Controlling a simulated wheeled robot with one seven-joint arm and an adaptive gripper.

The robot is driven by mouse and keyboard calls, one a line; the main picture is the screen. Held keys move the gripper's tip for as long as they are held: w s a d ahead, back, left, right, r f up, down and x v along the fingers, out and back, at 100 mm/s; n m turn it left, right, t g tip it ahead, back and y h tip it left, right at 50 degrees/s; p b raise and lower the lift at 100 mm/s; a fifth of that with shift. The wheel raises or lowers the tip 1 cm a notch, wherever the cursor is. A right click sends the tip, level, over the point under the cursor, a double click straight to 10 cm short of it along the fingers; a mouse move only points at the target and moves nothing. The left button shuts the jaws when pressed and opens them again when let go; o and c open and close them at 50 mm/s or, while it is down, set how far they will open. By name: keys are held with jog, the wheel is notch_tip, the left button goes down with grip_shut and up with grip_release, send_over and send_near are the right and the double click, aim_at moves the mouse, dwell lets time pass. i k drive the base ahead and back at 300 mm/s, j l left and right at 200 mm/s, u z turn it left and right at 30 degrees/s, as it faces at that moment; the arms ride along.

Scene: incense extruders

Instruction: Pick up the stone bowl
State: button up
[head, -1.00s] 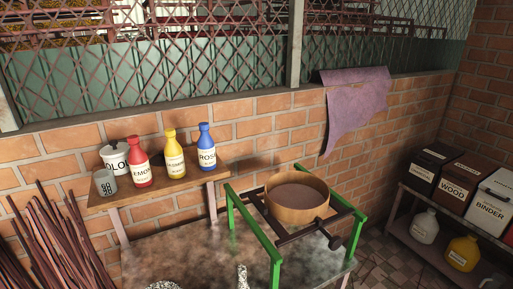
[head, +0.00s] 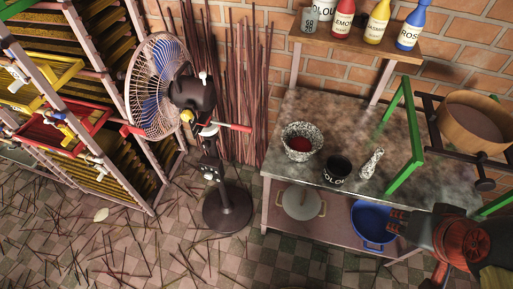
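A speckled black-and-white stone bowl (head: 301,153) with dark red contents stands on the worn table (head: 285,175), near its left end. A speckled stone pestle (head: 372,163) stands on the table to the right. Between them is a small black cup (head: 338,168) with white lettering. My gripper (head: 398,222) is at the lower right, in front of the table and well apart from the bowl. Its fingers point left; whether they are open or shut is too small to tell.
A fan (head: 158,85) on a stand is left of the table. The lower shelf holds a lidded pot (head: 301,203) and a blue basin (head: 371,222). A green frame (head: 410,125) with a round sieve (head: 470,128) stands at the right. Thin sticks litter the floor.

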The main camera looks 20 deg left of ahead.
aim_at(300, 139)
jog(key=u, duration=0.8)
jog(key=z, duration=1.35)
jog(key=u, duration=1.35)
